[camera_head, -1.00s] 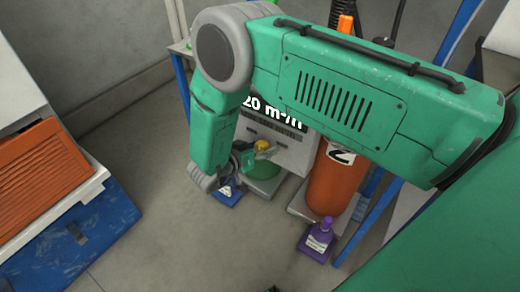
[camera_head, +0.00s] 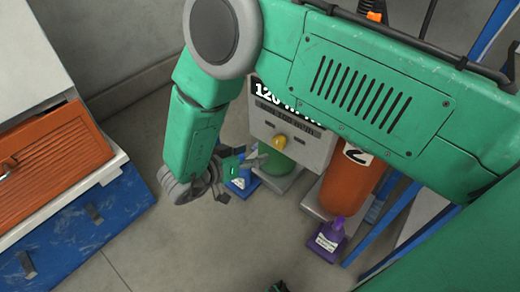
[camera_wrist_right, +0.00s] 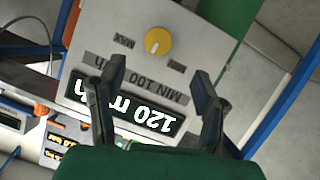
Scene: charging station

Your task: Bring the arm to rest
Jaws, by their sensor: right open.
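My right arm is green and spans the upper right of the head view, bent at a grey joint with the forearm hanging down. My right gripper (camera_head: 228,180) is at its lower end, in front of the grey control box and apart from it. In the wrist view the right gripper (camera_wrist_right: 160,85) is open and empty, its two dark fingers spread. Between and beyond them is the grey box (camera_wrist_right: 205,50) with a yellow knob (camera_wrist_right: 158,41) and a "120" display (camera_wrist_right: 135,115). The yellow knob (camera_head: 279,142) also shows in the head view.
An orange-fronted cabinet (camera_head: 45,160) stands at left. The floor (camera_head: 170,245) between is clear.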

